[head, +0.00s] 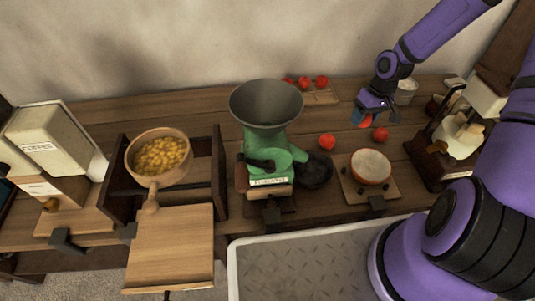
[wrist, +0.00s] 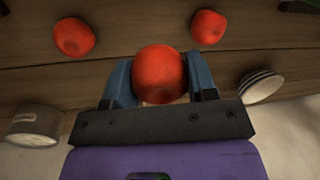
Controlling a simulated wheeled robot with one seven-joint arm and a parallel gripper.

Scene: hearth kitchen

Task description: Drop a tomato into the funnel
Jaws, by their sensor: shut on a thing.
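My gripper (head: 369,116) is at the right of the worktop in the head view, low over the wood. It is shut on a red tomato (wrist: 159,74), which sits between the blue fingers in the wrist view; part of this tomato (head: 366,121) also shows in the head view. A grey funnel (head: 266,103) tops a green grinder (head: 262,148) left of my gripper. Two loose tomatoes lie near the gripper: one at its left (head: 327,142) and one at its right (head: 380,134). More tomatoes (head: 321,81) sit behind the funnel.
A board with a round pale-topped bowl (head: 370,167) stands in front of my gripper. A dark bowl (head: 315,170) is beside the grinder. A pan of yellow food (head: 160,155) sits further left. A small pale cup (head: 405,91) is behind the gripper.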

